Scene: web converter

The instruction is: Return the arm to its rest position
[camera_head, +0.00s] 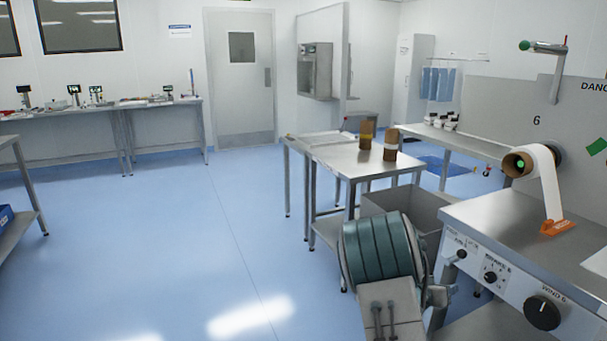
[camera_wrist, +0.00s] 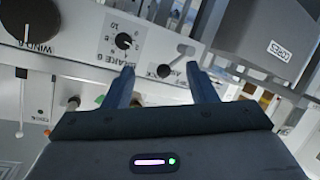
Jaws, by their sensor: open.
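My gripper (camera_wrist: 163,80) shows in the wrist view, with its two dark blue fingers apart and nothing between them. A gap shows between the fingers and the panel; I cannot tell how wide. The same panel (camera_head: 517,283) is at the lower right there.
A paper roll on a brown core (camera_head: 520,163) is on the machine at right. A steel table (camera_head: 350,160) holds two brown rolls. A grey bin marked CORES (camera_wrist: 275,45) is near my gripper, upper right in the wrist view. The blue floor (camera_head: 150,240) at left is clear.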

